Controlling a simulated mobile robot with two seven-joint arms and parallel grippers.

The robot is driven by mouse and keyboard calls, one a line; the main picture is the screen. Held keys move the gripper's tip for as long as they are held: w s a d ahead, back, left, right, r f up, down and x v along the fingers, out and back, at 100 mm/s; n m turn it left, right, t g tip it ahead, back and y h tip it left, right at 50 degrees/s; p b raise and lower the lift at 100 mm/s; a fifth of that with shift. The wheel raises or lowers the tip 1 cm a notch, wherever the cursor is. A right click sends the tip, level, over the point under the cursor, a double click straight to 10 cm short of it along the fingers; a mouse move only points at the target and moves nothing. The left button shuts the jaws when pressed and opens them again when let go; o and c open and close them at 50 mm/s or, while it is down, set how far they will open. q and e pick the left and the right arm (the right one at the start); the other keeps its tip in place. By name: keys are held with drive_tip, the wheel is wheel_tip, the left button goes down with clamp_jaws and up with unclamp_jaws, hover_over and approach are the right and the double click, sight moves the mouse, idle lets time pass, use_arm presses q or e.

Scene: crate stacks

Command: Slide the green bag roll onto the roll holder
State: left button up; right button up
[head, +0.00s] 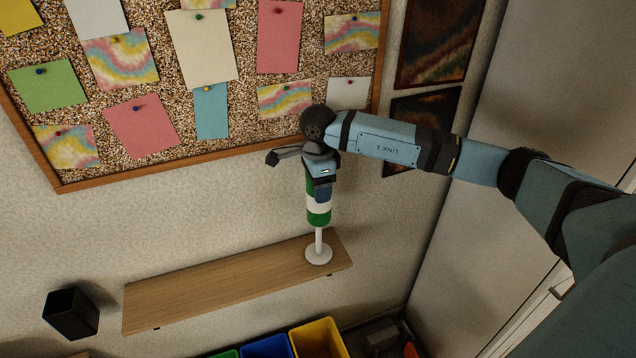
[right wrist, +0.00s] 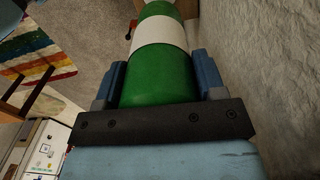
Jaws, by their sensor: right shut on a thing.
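The green bag roll (head: 319,218), with a white band around it, is upright in the head view. It also fills the middle of the right wrist view (right wrist: 157,77). My right gripper (head: 321,190) is shut on it, with one finger on each side. The roll holder (head: 318,252) is a white post on a round base at the right end of a wooden shelf. The roll is directly above the base, and the post shows below its lower end. The post's top is hidden, apparently within the roll. My left gripper is not in view.
The wooden shelf (head: 220,285) is otherwise bare. A cork board (head: 190,95) with pinned papers hangs above it. A black box (head: 70,312) is at lower left. Blue (head: 268,347) and yellow (head: 318,340) bins stand below the shelf. Wall pictures hang at right.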

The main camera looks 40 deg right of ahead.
sight(318, 223)
idle(0.5)
drive_tip(key=shift+b, duration=0.65)
idle(1.3)
drive_tip(key=shift+f, duration=0.1)
drive_tip(key=shift+f+b, duration=0.35)
drive_tip(key=shift+f+b, duration=0.55)
drive_tip(key=shift+f, duration=0.2)
drive_tip(key=shift+f+b, duration=2.75)
drive_tip(key=shift+f, duration=0.9)
drive_tip(key=shift+f+b, duration=1.25)
drive_tip(key=shift+f, duration=0.5)
